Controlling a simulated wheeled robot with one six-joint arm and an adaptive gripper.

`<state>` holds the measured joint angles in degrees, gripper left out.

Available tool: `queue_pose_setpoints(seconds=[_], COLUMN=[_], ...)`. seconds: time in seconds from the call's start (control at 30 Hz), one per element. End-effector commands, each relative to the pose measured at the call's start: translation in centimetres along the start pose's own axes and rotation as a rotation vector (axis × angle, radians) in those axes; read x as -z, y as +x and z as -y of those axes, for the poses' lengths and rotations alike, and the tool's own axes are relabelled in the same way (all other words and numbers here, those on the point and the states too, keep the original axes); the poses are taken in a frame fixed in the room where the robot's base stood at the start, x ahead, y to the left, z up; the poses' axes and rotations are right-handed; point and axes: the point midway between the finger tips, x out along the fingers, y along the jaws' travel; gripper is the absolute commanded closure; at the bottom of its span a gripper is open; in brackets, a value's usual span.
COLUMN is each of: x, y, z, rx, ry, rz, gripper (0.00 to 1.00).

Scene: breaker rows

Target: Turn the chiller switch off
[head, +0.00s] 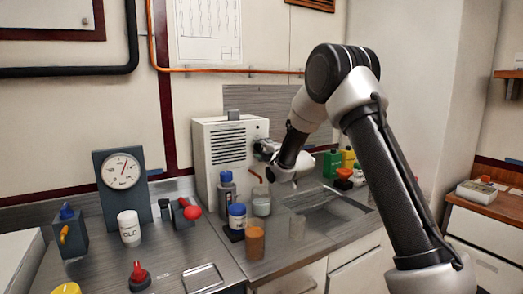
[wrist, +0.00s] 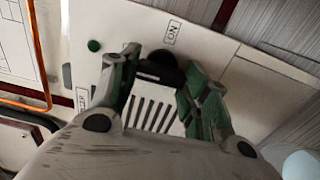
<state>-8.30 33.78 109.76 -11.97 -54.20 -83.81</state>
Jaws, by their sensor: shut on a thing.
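The chiller is a white box (head: 212,172) with dark vent slots, standing at the back of the metal counter in the head view. In the wrist view its white front (wrist: 215,48) carries a black switch knob (wrist: 164,73), with an ON label (wrist: 171,32) beside it and a green round spot (wrist: 94,45) to the left. My gripper (wrist: 160,62) is shut on the knob, its green-padded fingers on either side. In the head view my gripper (head: 262,150) is at the chiller's right part and hides the knob.
A gauge on a panel (head: 121,172) and a white jar (head: 129,229) stand left. A sink (head: 330,212) and green and yellow bottles (head: 332,163) are at right.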

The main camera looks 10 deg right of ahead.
Motion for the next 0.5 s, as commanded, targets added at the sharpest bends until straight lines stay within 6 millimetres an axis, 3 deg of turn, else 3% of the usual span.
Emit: queue_pose_setpoints(seconds=[0.17, 0.2, 0.3, 0.5], x=[0.05, 0.06, 0.05, 0.03], y=[-0.03, -0.03, -0.03, -0.02], z=[0.19, 0.19, 0.17, 0.09], rx=[0.004, 0.004, 0.004, 0.002], ry=[-0.001, -0.001, 0.0, 0.0], rz=[-0.001, -0.001, -0.001, -0.001], gripper=[0.78, 0.5, 0.32, 0.32])
